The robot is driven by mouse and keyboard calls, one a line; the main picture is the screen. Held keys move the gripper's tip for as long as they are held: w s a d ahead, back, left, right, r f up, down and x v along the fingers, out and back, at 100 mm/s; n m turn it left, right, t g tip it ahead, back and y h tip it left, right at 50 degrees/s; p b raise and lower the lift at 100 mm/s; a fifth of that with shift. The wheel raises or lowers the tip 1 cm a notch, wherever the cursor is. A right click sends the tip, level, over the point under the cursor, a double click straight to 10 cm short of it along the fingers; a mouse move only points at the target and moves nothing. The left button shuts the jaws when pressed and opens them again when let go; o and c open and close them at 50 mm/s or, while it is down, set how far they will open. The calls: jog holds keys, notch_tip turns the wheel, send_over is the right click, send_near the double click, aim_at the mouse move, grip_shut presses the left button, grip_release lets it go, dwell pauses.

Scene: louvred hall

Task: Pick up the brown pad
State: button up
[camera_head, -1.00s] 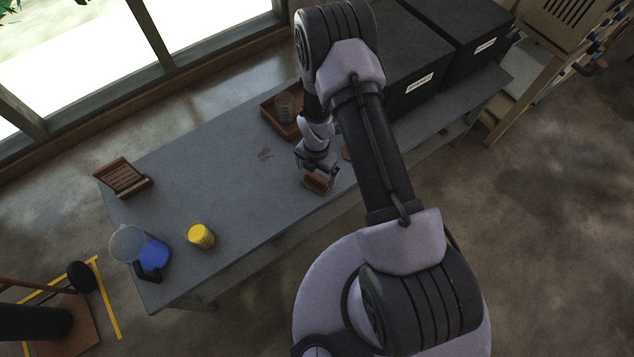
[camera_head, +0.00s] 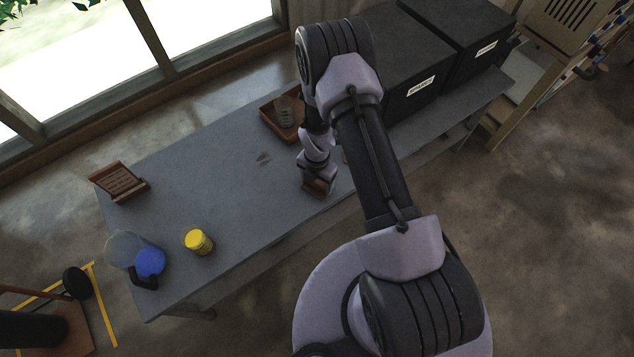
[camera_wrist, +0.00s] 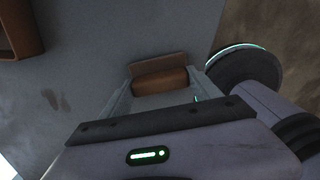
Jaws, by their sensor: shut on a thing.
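The brown pad (camera_head: 318,187) is at the near edge of the grey table, under my gripper (camera_head: 319,182). In the wrist view the brown pad (camera_wrist: 160,80) sits between the two fingers of my gripper (camera_wrist: 158,88), which are shut on it. In the head view my wrist hides part of the pad. I cannot tell whether it touches the tabletop.
The grey table (camera_head: 220,150) holds a wooden tray (camera_head: 270,125) with a clear glass, a yellow jar (camera_head: 198,241), a slatted brown stand (camera_head: 120,182), a jug with a blue part (camera_head: 150,262) and black boxes (camera_head: 410,90).

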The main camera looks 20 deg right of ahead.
aim_at(317, 181)
jog(key=shift+r, duration=0.5)
notch_tip(317, 181, up, 2)
jog(key=shift+r+p, duration=0.25)
jog(key=shift+p, duration=0.75)
jog(key=s+r+p, duration=0.1)
jog(key=s+p, duration=0.2)
jog(key=s, duration=1.3)
jog(key=shift+d+r+p, duration=0.15)
jog(key=shift+d+p, duration=0.15)
jog(key=shift+d, duration=0.15)
